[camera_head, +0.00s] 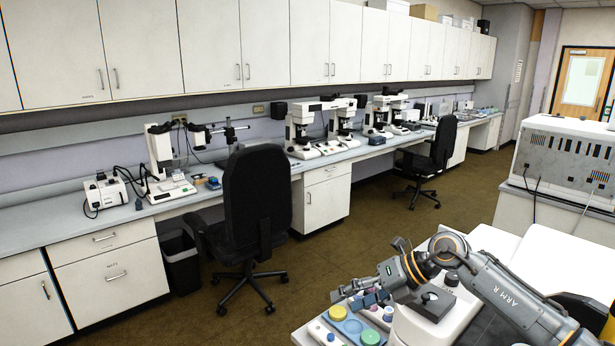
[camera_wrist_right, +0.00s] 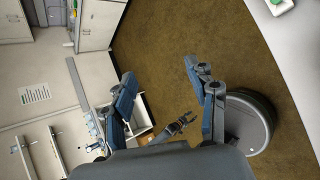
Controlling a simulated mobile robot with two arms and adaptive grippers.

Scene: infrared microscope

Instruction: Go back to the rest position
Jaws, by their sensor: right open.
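My right arm reaches in from the lower right of the head view. Its gripper (camera_head: 358,293) is over the near-right bench, close above a group of small items with coloured lids. In the right wrist view the two fingers of this gripper (camera_wrist_right: 166,95) stand wide apart, with nothing between their tips. The floor and cabinets show beyond them. My left gripper cannot be made out in the head view.
A blue tray (camera_head: 352,327) with a yellow-lidded and a green-lidded item lies under the right gripper. White equipment (camera_head: 446,300) sits beside my arm. An office chair (camera_head: 255,205) and a bin (camera_head: 181,262) stand by the long bench (camera_head: 85,221). The brown floor (camera_head: 345,240) between is open.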

